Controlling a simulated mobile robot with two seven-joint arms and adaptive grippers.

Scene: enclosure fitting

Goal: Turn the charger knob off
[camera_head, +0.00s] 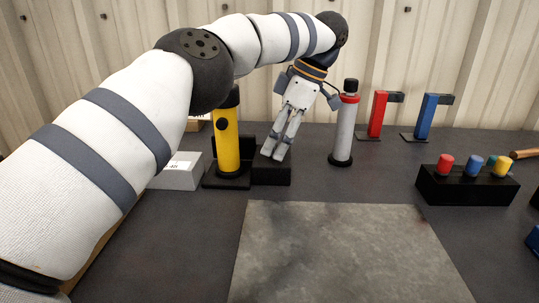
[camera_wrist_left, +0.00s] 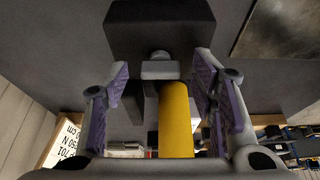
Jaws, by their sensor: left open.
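The charger is a black block (camera_head: 272,174) in the middle of the head view, beside a yellow upright device (camera_head: 225,145) on a black base. In the left wrist view the black block (camera_wrist_left: 160,25) is at the top, with a small light grey piece (camera_wrist_left: 158,68), apparently the knob, in front of it. My left gripper (camera_head: 273,156) reaches down to the block. In the wrist view its open fingers (camera_wrist_left: 160,78) stand on either side of the grey piece; I cannot tell whether they touch it. In the head view the fingers hide the knob. My right gripper is not in view.
A grey cylinder with a red collar (camera_head: 344,130) stands close to the right of my left gripper. Red (camera_head: 377,115) and blue (camera_head: 427,118) posts stand behind. A black block with coloured caps (camera_head: 466,188) is at the right. A grey mat (camera_head: 340,250) lies clear in front.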

